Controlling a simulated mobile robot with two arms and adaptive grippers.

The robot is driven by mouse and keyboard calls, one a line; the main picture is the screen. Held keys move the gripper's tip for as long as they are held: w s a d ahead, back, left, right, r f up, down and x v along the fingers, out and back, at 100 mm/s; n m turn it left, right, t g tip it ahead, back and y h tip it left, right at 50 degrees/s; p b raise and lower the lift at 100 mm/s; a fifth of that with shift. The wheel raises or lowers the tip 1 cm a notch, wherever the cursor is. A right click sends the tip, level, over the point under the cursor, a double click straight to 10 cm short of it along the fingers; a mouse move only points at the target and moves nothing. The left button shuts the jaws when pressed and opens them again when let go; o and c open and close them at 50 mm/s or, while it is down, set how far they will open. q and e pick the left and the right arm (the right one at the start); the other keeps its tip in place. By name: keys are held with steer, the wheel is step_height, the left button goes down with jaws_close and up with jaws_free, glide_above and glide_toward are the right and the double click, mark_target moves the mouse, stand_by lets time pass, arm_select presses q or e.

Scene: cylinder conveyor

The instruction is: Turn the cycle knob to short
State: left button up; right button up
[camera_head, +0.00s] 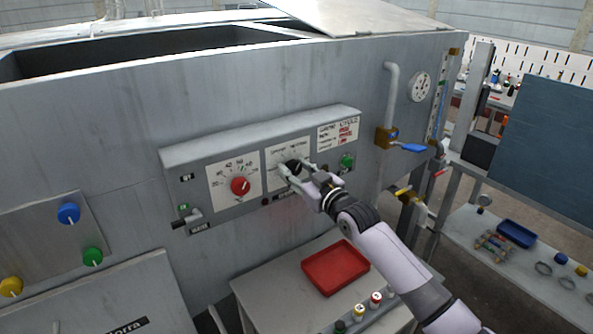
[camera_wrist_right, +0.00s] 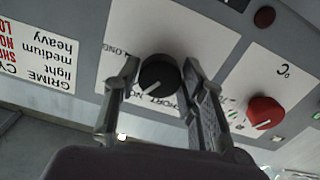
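The black cycle knob (camera_head: 294,166) sits on a white dial plate in the middle of the control panel. My right gripper (camera_head: 298,170) is at this knob, its two fingers on either side. In the right wrist view, which is turned upside down, the knob (camera_wrist_right: 158,76) lies between the fingers of the right gripper (camera_wrist_right: 160,68), with a narrow gap seeming to show on each side. The knob's white pointer line points down-left there. Printed "SHORT" lettering shows below the knob, partly hidden by the fingers. My left gripper is not in view.
A red temperature knob (camera_head: 240,186) is left of the black knob, and a green button (camera_head: 347,161) is to its right. A printed label (camera_head: 338,133) lists grime and cycle. A red tray (camera_head: 335,267) stands on the table below. A blue-handled valve (camera_head: 412,147) is at right.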

steer(key=c, duration=0.7)
steer(key=shift+f+n+b, duration=0.1)
steer(key=shift+n+b, duration=0.5)
steer(key=shift+n, duration=0.2)
steer(key=shift+n+b, duration=0.6)
steer(key=shift+n, duration=0.6)
steer(key=n, duration=0.3)
steer(key=shift+n, duration=2.3)
